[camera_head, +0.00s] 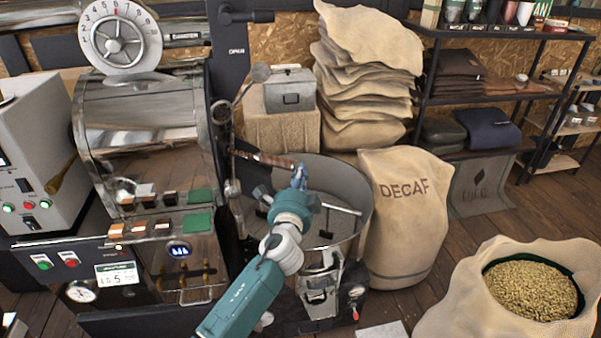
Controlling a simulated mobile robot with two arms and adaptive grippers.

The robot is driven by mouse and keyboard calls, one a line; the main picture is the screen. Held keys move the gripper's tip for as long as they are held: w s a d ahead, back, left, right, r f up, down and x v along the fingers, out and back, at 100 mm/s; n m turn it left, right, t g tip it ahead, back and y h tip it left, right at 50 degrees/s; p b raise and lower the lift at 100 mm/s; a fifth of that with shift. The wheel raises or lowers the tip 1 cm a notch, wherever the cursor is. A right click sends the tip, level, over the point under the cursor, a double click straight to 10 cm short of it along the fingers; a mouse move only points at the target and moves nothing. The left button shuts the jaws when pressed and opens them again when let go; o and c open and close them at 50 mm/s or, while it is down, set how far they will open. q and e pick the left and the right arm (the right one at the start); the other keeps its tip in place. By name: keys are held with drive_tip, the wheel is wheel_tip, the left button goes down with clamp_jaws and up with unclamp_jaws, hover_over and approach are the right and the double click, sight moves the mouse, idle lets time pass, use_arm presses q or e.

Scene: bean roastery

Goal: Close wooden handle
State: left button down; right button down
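A dark brown wooden handle (262,158) extends roughly level from the front of the steel roaster drum (150,130), above the round cooling bin (350,185). My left gripper (299,174), on the teal arm, is over the bin with its fingertips at the handle's right end. The fingers are small and seen from behind, so I cannot tell whether they touch or grip the handle. My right gripper is not in view.
A metal rod with a ball end (260,73) rises left of the bin. A DECAF sack (402,215) stands close to the bin's right. An open sack of beans (450,310) is at lower right. A control panel with buttons (80,262) is at left.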

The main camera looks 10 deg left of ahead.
sight(263, 162)
use_arm(q)
drive_tip(key=a, duration=0.3)
drive_tip(key=w+a, duration=0.1)
drive_tip(key=a, duration=0.6)
drive_tip(key=shift+w+a, duration=0.3)
drive_tip(key=shift+a, duration=0.35)
drive_tip(key=shift+r, duration=0.15)
